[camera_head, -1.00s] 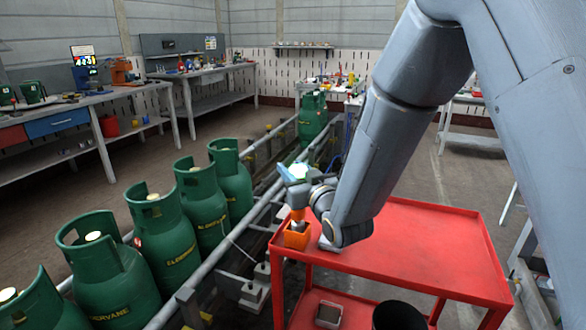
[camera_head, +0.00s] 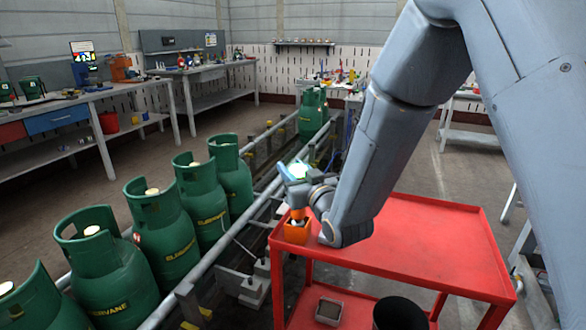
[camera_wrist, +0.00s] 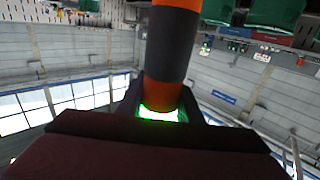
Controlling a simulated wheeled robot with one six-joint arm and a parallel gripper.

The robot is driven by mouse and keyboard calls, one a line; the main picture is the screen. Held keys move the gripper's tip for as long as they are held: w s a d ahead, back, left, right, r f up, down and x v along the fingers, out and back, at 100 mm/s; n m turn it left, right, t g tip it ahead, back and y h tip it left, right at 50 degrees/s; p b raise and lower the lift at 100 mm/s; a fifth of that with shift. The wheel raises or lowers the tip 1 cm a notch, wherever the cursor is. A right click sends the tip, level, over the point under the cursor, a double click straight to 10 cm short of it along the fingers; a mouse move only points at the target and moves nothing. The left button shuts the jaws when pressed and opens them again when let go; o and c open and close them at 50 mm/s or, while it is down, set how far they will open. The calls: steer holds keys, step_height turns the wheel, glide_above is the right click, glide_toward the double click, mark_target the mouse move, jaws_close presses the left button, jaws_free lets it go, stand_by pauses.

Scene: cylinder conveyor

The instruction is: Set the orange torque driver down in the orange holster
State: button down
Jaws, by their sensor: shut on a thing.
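The orange torque driver (camera_head: 298,213) stands roughly upright at the near-left corner of the red cart. Its lower dark part is at the mouth of the orange holster (camera_head: 297,234); the tip is hidden, so I cannot tell how deep it sits. In the wrist view the driver (camera_wrist: 172,45) shows orange and dark grey bands. My gripper (camera_wrist: 160,105) is shut on it, with a dark finger on each side and a green glow at the grip. In the head view my gripper (camera_head: 297,178) is above the holster.
The red cart top (camera_head: 420,240) is otherwise clear. A dark bin (camera_head: 398,314) and a small grey tray (camera_head: 329,311) are on its lower level. Green gas cylinders (camera_head: 207,200) line the conveyor (camera_head: 215,258) to the left. Workbenches stand behind.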

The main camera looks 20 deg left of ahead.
steer(key=shift+f+b, duration=0.8)
steer(key=shift+f, duration=0.3)
steer(key=c, duration=1.4)
jaws_free()
steer(key=shift+o, duration=1.1)
